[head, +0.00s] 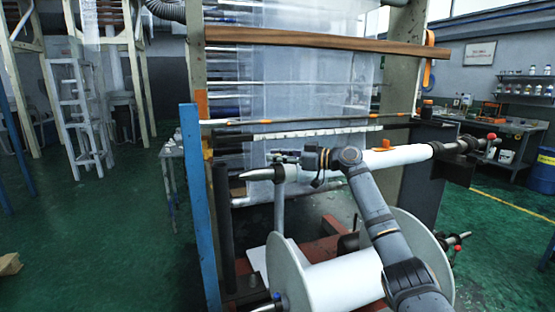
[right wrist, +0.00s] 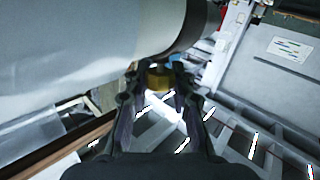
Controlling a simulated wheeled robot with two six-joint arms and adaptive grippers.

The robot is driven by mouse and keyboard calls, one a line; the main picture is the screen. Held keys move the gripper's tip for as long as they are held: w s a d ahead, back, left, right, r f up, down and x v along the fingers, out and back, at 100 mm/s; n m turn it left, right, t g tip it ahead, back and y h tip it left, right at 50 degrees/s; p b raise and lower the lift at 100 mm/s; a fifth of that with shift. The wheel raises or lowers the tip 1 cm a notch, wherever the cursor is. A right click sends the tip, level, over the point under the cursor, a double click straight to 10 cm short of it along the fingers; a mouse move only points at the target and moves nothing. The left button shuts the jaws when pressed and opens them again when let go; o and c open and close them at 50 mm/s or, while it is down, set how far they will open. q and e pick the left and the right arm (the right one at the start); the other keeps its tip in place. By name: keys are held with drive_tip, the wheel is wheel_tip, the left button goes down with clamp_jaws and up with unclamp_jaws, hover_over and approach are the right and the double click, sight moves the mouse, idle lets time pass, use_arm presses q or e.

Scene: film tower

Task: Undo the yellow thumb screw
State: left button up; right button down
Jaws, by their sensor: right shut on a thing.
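The yellow thumb screw (right wrist: 159,78) shows in the right wrist view, between the fingertips of my right gripper (right wrist: 160,84). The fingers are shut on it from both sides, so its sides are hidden. It sits beside the dark end of a white film roll (right wrist: 95,60). In the head view my right gripper (head: 284,157) reaches left, at the left part of the upper white roll (head: 395,157); the screw is too small or hidden to make out there. My left gripper is not in view.
A large white spool (head: 345,284) lies below my right arm. A blue post (head: 200,205) stands at the left of the frame, and a wooden beam (head: 310,40) crosses above. Green floor (head: 95,235) is open at the left.

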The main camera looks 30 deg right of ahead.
drive_tip(key=shift+f, duration=0.15)
drive_tip(key=c, duration=1.1)
unclamp_jaws()
drive_tip(key=v, duration=1.2)
